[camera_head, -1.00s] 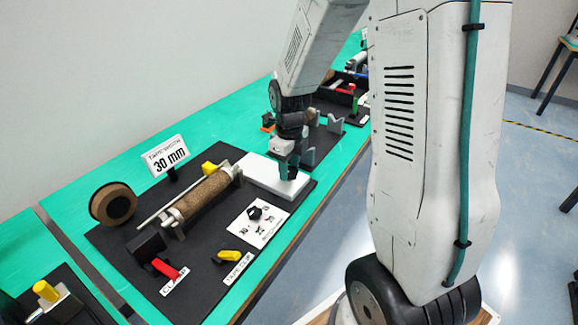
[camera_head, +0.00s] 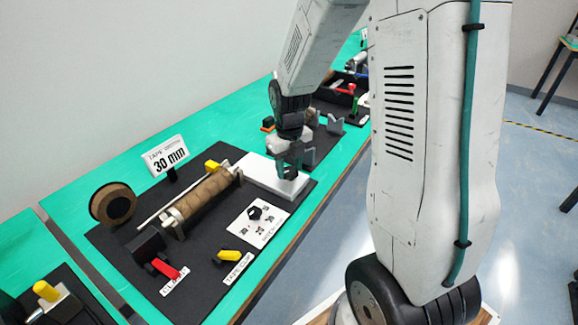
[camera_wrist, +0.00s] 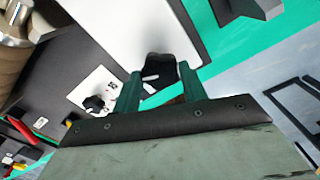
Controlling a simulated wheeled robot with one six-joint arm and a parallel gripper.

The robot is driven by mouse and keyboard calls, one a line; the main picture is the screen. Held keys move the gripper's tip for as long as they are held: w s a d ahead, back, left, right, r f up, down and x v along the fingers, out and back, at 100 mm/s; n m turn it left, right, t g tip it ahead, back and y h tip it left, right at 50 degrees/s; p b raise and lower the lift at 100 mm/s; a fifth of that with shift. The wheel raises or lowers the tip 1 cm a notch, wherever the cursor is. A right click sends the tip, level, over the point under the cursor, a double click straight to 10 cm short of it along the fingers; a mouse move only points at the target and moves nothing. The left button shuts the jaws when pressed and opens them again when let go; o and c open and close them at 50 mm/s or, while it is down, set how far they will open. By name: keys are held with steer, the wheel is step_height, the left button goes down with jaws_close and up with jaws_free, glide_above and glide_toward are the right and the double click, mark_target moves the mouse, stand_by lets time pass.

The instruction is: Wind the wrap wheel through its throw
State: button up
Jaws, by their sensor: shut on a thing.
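A black knob-like wheel (camera_wrist: 158,67) with a white mark stands on the white block (camera_head: 262,178). My gripper (camera_wrist: 160,82) is shut on it, with a green finger on each side in the wrist view. In the head view my gripper (camera_head: 290,162) is low over the right end of the block, and the wheel is mostly hidden by it. A brown wrapped roller (camera_head: 207,196) lies in metal holders to the left of the block. Its end also shows at the left edge of the wrist view (camera_wrist: 10,60).
The dark board (camera_head: 200,262) also carries a black selector knob (camera_head: 254,212) on a white dial plate, a yellow lever (camera_head: 229,255) and a red clamp lever (camera_head: 166,268). A tape reel (camera_head: 113,204) and a "30 mm" sign (camera_head: 168,157) stand behind. Another station with grey brackets (camera_head: 335,125) is beyond.

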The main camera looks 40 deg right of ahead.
mark_target(290, 171)
steer(key=o, duration=1)
steer(key=shift+r, duration=0.1)
step_height(290, 171, up, 8)
steer(key=shift+f, duration=0.2)
